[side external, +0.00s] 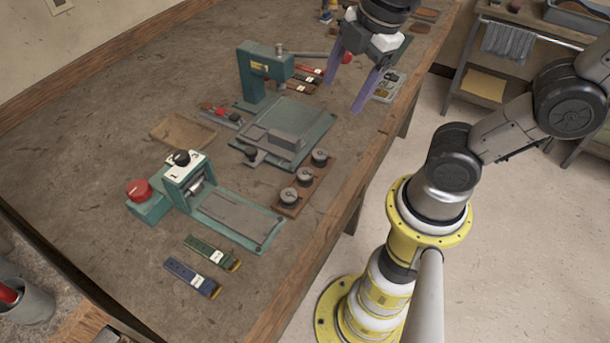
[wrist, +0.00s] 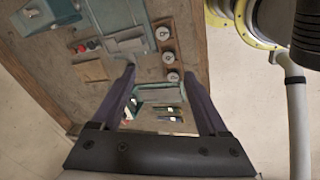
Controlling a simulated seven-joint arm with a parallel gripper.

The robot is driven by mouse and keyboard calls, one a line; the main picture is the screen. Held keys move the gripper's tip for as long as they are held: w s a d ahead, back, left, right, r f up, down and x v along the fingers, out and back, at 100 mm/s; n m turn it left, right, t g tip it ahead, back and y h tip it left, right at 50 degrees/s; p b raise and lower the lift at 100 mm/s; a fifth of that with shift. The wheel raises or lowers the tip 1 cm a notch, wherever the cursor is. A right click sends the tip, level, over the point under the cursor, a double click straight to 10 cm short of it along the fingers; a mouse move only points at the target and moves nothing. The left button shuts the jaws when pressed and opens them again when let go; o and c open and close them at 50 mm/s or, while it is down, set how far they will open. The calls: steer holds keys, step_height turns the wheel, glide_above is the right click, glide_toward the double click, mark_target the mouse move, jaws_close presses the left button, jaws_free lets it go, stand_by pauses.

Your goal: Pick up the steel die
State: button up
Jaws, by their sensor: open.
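My gripper (side external: 344,95) is open and empty, high over the right part of the workbench near its edge. Its two purple fingers also show in the wrist view (wrist: 160,70), wide apart. Three round grey metal pieces with pale centres (side external: 304,175) stand in a row on a brown wooden strip (side external: 277,211) near the bench edge; they also show in the wrist view (wrist: 168,56). A grey metal block (side external: 283,141) lies on the teal base plate of the lever press. I cannot tell for certain which of these is the steel die. Nothing touches my fingers.
A teal lever press (side external: 258,75) stands behind the plate. A teal roller device (side external: 187,182) with a red knob (side external: 139,189) is at front left. Green (side external: 212,252) and blue (side external: 193,278) strips lie in front. A shallow brown tray (side external: 183,131) is at left. The left bench top is clear.

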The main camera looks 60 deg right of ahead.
steer(key=w+a+f+n+g, duration=0.3)
steer(key=w+a+f+n, duration=0.1)
steer(key=n, duration=0.2)
glide_above(305, 172)
steer(key=f, duration=0.9)
steer(key=shift+s+d+f, duration=0.1)
steer(key=shift+s+f, duration=0.05)
steer(key=shift+s, duration=0.25)
steer(key=shift+w+f, duration=0.2)
steer(key=shift+f, duration=1.15)
steer(key=shift+w+f, duration=0.15)
steer(key=shift+f, duration=1.2)
jaws_close()
